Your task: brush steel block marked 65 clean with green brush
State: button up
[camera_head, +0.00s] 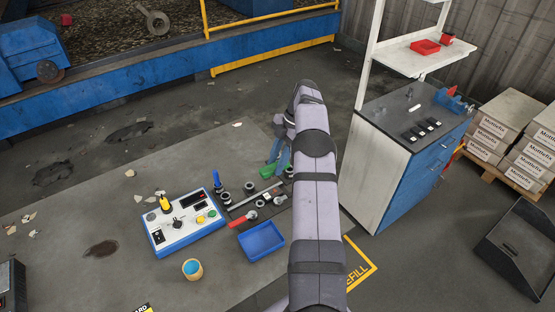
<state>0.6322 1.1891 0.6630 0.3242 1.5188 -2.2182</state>
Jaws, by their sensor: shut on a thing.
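My gripper (278,158) is over the far right end of the group of parts on the grey table, fingers pointing down. It is shut on the green brush (268,171), whose green part shows at the fingertips. My arm hides part of this area. Several small dark steel pieces lie close by, one at the left (226,198) and one further right (249,187). No mark 65 can be read at this size, so I cannot tell which is the block. I cannot tell whether the brush touches any piece.
A blue tray (261,239) lies in front of the parts, with a red-handled tool (241,219) beside it. A white-and-blue control box (184,220) stands at left, near an upright blue-handled tool (217,180). A small pot (192,269) stands in front. The table's left side is mostly free.

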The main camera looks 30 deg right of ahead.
jog(key=shift+f, duration=0.1)
dwell(0.3)
jog(key=shift+f+b, duration=1.2)
jog(key=shift+f, duration=0.7)
